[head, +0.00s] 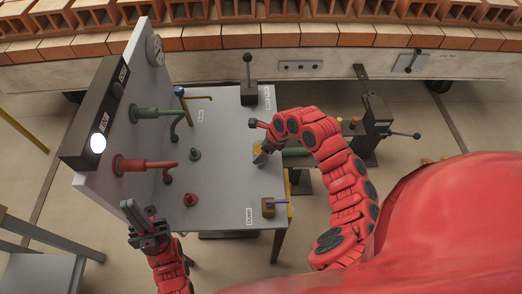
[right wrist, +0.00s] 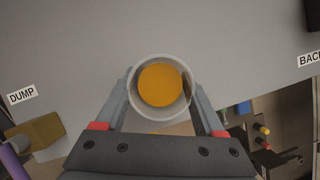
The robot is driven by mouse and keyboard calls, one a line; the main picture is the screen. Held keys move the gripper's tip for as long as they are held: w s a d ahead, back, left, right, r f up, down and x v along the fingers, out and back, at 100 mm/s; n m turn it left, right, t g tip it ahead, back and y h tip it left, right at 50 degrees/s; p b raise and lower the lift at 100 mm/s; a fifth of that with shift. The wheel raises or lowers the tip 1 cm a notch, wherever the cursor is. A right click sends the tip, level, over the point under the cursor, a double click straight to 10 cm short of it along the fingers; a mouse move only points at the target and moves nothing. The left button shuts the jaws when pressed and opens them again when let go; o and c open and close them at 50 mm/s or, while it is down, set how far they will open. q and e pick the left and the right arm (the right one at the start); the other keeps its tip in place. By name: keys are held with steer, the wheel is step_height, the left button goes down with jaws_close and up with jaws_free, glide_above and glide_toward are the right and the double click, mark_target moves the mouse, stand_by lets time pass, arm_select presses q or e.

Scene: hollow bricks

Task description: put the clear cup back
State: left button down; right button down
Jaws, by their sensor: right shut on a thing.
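The clear cup (right wrist: 137,98) is between the fingers of my right gripper (right wrist: 162,108) in the right wrist view, with an orange-yellow content (right wrist: 160,85) inside. The gripper is shut on it from both sides. In the head view my right gripper (head: 262,151) holds the cup (head: 257,157) over the right part of the grey table (head: 225,185). Whether the cup touches the table I cannot tell. My left gripper (head: 142,218) is at the lower left, its fingers apart and empty, near the table's front left corner.
A DUMP label (right wrist: 22,95) and a BACK label (right wrist: 310,59) are on the table. A brown block (head: 268,207) stands at the right edge. A lever box (head: 249,95) is at the back.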

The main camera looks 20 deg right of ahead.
jaws_free()
steer(key=shift+f, duration=0.1)
